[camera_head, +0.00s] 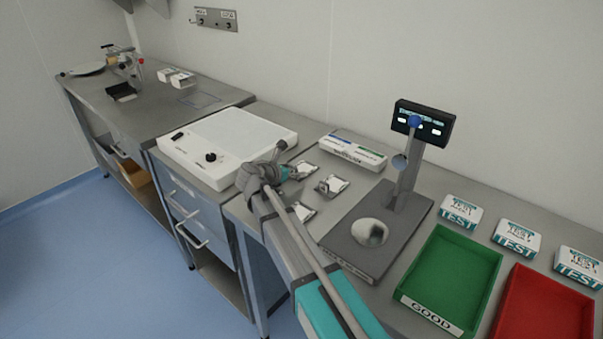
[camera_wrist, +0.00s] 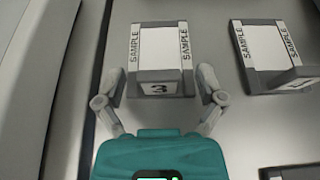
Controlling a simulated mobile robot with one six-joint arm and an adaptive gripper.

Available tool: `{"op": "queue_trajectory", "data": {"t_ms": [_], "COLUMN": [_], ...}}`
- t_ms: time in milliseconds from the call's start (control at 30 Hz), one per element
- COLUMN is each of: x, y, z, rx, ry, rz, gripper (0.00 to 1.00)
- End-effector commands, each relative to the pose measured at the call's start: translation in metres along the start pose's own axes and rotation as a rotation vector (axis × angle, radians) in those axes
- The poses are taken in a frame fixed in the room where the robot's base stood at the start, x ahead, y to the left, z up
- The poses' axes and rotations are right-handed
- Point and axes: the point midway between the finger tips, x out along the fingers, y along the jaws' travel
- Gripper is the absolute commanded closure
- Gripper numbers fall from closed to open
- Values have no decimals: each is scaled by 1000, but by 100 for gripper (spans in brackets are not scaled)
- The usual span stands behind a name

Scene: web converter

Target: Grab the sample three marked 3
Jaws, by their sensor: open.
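The sample marked 3 (camera_wrist: 160,50) is a grey holder with a white face and "SAMPLE" strips along both sides. It lies on the steel bench, and its 3 faces me in the wrist view. My gripper (camera_wrist: 161,80) is open, with one finger on each side of the sample's near end. Gaps show between the fingers and the sample. A second sample (camera_wrist: 268,52) lies to the right; its number is hard to read. In the head view, my gripper's teal body (camera_head: 289,173) is beside the small samples, and the fingertips are not clear.
A white light box (camera_head: 228,140) stands left of the samples. A grey test stand (camera_head: 350,245) with a display is to the right. Beyond are a green GOOD tray (camera_head: 478,246), a red tray (camera_head: 545,310) and several TEST boxes. A white box (camera_head: 353,150) lies behind.

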Motion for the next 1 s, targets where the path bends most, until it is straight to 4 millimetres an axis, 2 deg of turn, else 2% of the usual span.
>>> {"op": "queue_trajectory", "data": {"t_ms": [400,467,867,900,1000], "x": [0,0,0,0,0], "y": [0,0,0,0,0], "z": [0,0,0,0,0], "rx": [0,0,0,0,0], "ry": [0,0,0,0,0], "rz": [0,0,0,0,0], "gripper": [11,21,95,100,100]}}
